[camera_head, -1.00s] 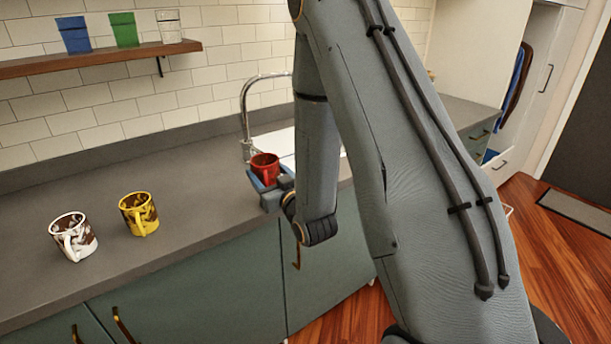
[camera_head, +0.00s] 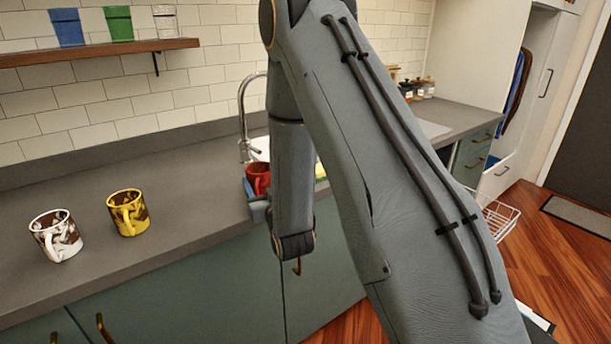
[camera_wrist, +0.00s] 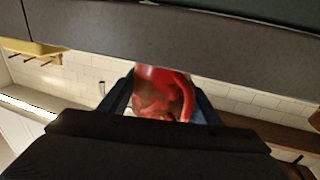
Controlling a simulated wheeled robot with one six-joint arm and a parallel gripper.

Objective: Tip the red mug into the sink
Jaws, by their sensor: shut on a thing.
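The red mug (camera_head: 258,177) is upright near the sink edge in the head view, partly hidden by my arm. My gripper (camera_head: 256,196) is shut on it, with a finger showing beside the mug. In the wrist view the red mug (camera_wrist: 162,95) sits between the two dark fingers of my gripper (camera_wrist: 163,98), its handle towards the right. The sink (camera_head: 260,146) lies behind the mug, mostly hidden by my arm. A curved metal faucet (camera_head: 243,120) rises at its left side.
A white-and-brown mug (camera_head: 57,237) and a yellow-and-brown mug (camera_head: 130,213) stand on the grey counter (camera_head: 165,200) to the left. A wooden shelf (camera_head: 95,52) holds blue, green and clear glasses. Jars (camera_head: 418,88) stand at the back right. A wire basket (camera_head: 497,215) sits lower right.

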